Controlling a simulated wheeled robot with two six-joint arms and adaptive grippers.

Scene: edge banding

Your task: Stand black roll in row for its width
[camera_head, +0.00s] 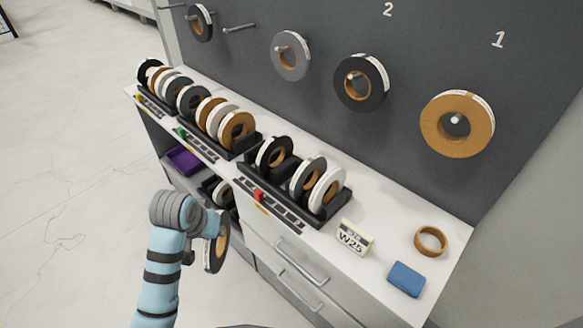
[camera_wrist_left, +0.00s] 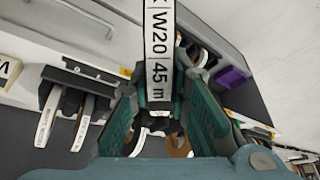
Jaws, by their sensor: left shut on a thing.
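The black roll (camera_head: 222,232) has a brown core and is held by my left gripper (camera_head: 214,225) in front of the cabinet, below the counter top. In the left wrist view the black roll's white label (camera_wrist_left: 160,50) reads "W20 45 m" and stands between the two teal fingers of my left gripper (camera_wrist_left: 160,108). Three rows of standing rolls line the counter: a near rack with a red marker (camera_head: 258,196), a middle rack with a green marker (camera_head: 182,133) and a far rack with a yellow marker (camera_head: 139,98). My right gripper is not in view.
A "W25" sign (camera_head: 354,238), a blue block (camera_head: 406,279) and a brown ring (camera_head: 430,241) lie on the counter's right end. Rolls hang on wall pegs, including a brown one (camera_head: 457,140). A purple bin (camera_head: 184,160) sits in the open shelf. The near rack has a gap between rolls.

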